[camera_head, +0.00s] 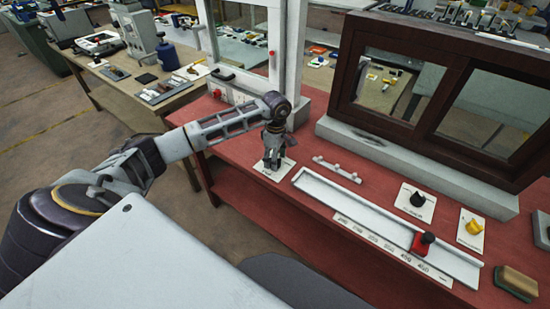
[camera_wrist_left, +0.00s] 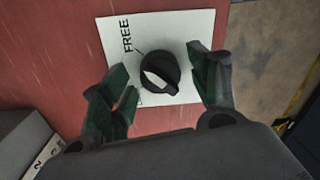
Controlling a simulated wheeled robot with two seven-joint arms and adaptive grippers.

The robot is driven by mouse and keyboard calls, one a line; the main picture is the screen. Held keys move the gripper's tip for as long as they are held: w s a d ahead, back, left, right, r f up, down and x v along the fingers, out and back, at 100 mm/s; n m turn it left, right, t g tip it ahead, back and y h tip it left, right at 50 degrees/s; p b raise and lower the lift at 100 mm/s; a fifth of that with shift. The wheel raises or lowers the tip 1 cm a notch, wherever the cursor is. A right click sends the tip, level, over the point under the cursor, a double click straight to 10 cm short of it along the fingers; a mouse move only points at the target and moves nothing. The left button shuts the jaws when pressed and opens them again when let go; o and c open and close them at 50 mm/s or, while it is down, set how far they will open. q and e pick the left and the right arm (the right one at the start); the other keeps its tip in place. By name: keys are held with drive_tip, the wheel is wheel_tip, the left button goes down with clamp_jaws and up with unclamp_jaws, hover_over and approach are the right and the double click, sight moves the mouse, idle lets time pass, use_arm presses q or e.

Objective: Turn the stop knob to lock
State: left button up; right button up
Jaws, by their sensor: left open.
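A black round knob (camera_wrist_left: 154,70) with a raised grip bar and a white mark sits on a white plate (camera_wrist_left: 185,25) lettered "FREE" in the left wrist view. The white mark slants towards the lower right. Another label near the left finger is mostly hidden. My left gripper (camera_wrist_left: 163,77) is open, with one green-padded finger on each side of the knob; I cannot tell whether they touch it. In the head view my left gripper (camera_head: 273,160) points down over the white plate (camera_head: 284,171) on the red bench and hides the knob. My right gripper is not in view.
On the red bench (camera_head: 245,208) are a long white rail (camera_head: 340,207) with a red and black slider (camera_head: 422,243), a black knob (camera_head: 417,199), a yellow knob (camera_head: 474,227) and a small white bar (camera_head: 337,169). A dark window frame (camera_head: 450,120) stands behind.

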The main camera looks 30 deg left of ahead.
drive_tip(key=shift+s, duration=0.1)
use_arm(q)
drive_tip(key=c, duration=1)
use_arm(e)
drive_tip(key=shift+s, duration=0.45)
